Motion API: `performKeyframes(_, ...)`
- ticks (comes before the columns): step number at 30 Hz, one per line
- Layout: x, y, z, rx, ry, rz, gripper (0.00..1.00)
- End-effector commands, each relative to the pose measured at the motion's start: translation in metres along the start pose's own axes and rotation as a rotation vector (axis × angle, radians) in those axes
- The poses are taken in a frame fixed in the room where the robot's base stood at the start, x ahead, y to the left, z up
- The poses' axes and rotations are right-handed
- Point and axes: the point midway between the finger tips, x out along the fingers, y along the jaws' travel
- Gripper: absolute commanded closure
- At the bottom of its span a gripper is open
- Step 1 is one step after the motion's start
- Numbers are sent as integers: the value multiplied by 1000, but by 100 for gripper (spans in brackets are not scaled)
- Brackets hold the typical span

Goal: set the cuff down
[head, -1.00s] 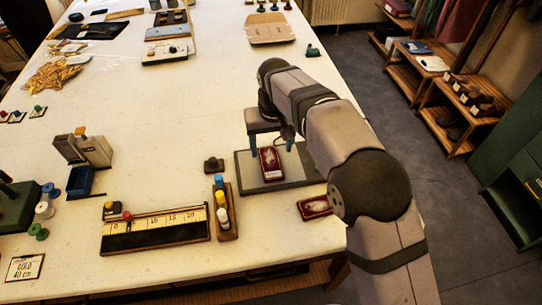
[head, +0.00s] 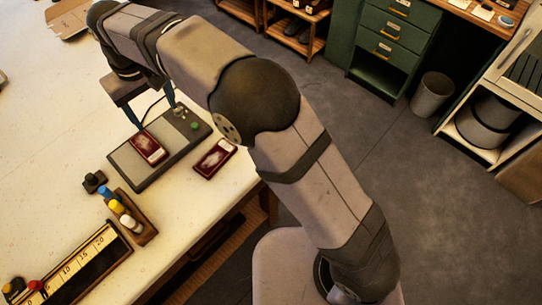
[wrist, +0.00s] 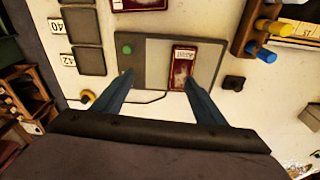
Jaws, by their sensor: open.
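A dark red cuff (head: 149,147) with a pale pattern lies flat on the grey board (head: 126,167) near the table's edge. In the wrist view this cuff (wrist: 183,68) has a white label and lies toward the right part of the board (wrist: 208,58). A second dark red cuff (head: 214,158) lies on the table beside the board, and part of it shows at the top of the wrist view (wrist: 138,3). My gripper (head: 154,108) is open above the board. In the wrist view its blue fingers (wrist: 158,79) are wide apart and empty, the right one close to the cuff.
A wooden rack with coloured bottles (head: 129,216) and a small dark block (head: 94,182) stand beside the board. A ruler fixture (head: 75,265) lies lower left. In the wrist view, grey plates (wrist: 84,27) lie beside the board.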

Motion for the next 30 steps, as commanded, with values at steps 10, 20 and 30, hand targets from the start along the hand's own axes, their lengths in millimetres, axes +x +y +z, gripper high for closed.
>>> performKeyframes(10,9,161,113,285,-52,34,35)
performKeyframes(20,29,224,280,556,-99,48,35)
performKeyframes(30,47,215,375,701,-127,47,35)
